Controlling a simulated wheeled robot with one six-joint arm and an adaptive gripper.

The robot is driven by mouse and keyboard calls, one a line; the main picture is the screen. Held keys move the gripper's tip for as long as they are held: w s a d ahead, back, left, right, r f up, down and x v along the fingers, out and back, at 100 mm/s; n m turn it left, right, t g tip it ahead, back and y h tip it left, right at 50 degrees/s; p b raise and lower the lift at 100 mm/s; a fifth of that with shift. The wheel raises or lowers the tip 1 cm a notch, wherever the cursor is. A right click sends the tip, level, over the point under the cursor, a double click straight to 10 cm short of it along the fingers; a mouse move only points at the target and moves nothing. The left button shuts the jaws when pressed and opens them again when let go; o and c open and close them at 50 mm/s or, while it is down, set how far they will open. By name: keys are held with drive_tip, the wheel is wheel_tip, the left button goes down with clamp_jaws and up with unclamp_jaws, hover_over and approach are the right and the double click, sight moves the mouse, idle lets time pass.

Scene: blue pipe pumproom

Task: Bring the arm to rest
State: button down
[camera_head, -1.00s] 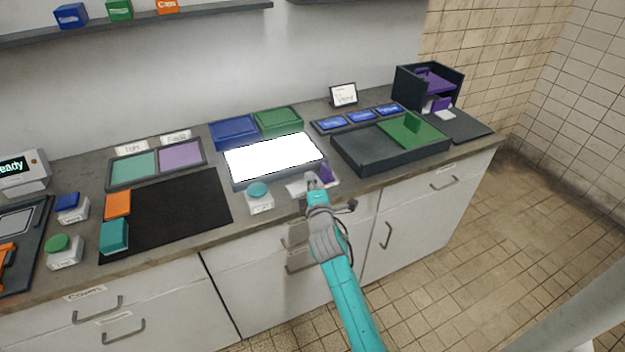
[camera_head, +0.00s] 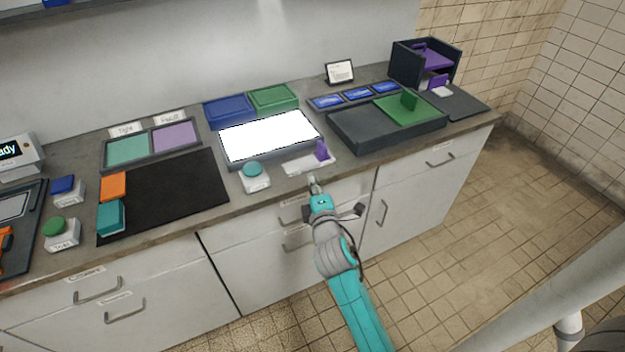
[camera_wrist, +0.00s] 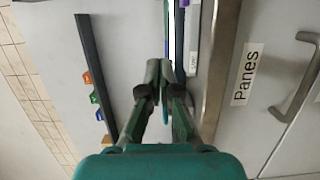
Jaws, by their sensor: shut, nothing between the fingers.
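My gripper (camera_head: 314,184) is in front of the counter's front edge in the head view, at the end of my teal and grey arm. It is below and in front of a small white plate (camera_head: 308,164) with a purple upright piece (camera_head: 321,151), and apart from both. In the wrist view my gripper's two fingers (camera_wrist: 160,72) are together with nothing held between them. The wrist view looks across the counter edge toward the wall.
The counter (camera_head: 270,190) carries a bright white panel (camera_head: 268,136), a teal button (camera_head: 253,170), a dark tray (camera_head: 365,132) with a green plate (camera_head: 412,110), and a black mat (camera_head: 170,197). Drawers and cabinet doors lie below. The tiled floor (camera_head: 470,240) at right is clear.

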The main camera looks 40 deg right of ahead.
idle(0.3)
drive_tip(key=s+a+f+m+y, duration=0.25)
drive_tip(key=s+a+f, duration=0.25)
drive_tip(key=s+a, duration=0.3)
drive_tip(key=s+a+f+m+y, duration=0.2)
drive_tip(key=s+a+f+y, duration=0.15)
drive_tip(key=s+a, duration=0.45)
drive_tip(key=s+a+r+m+y, duration=0.1)
drive_tip(key=s+m, duration=0.1)
drive_tip(key=s, duration=0.6)
drive_tip(key=s+a+r+m+y, duration=0.1)
drive_tip(key=s+a+r+m, duration=0.1)
drive_tip(key=s, duration=0.6)
drive_tip(key=s+a+r+m+y, duration=0.1)
drive_tip(key=s+a+r+m, duration=0.1)
drive_tip(key=s, duration=0.6)
drive_tip(key=shift+s+m+g, duration=0.25)
drive_tip(key=shift+m+g, duration=0.15)
drive_tip(key=shift+m, duration=0.35)
drive_tip(key=shift+a, duration=0.1)
